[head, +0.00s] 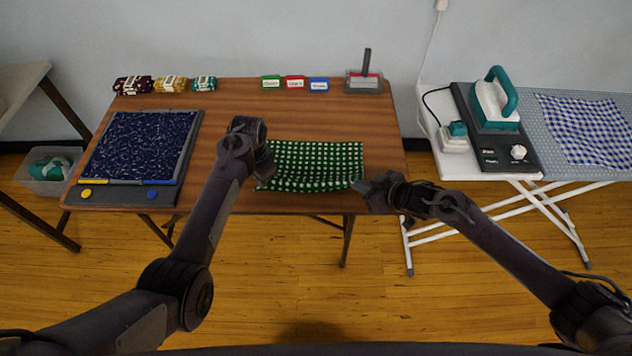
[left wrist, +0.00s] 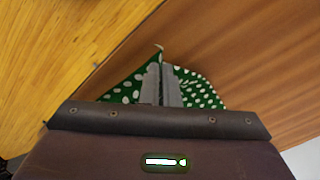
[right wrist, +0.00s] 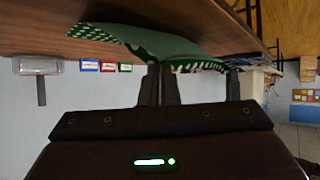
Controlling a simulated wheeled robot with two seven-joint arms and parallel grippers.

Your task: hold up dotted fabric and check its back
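The dotted fabric (head: 315,165), green with white dots, lies on the wooden table's front part with its front edge lifted a little. My left gripper (head: 265,178) is at its front left corner; in the left wrist view the fingers (left wrist: 161,85) are together with fabric (left wrist: 198,88) on both sides. My right gripper (head: 368,190) is by the front right corner. A plain-looking green area shows there, with dots along the edges.
On the wooden table (head: 230,95) are a dark blue patterned board (head: 140,145) at left, folded fabric bundles (head: 170,84), several small coloured boxes (head: 294,82), and a grey tray with a handle (head: 364,84). An ironing board with an iron (head: 494,103) stands at right.

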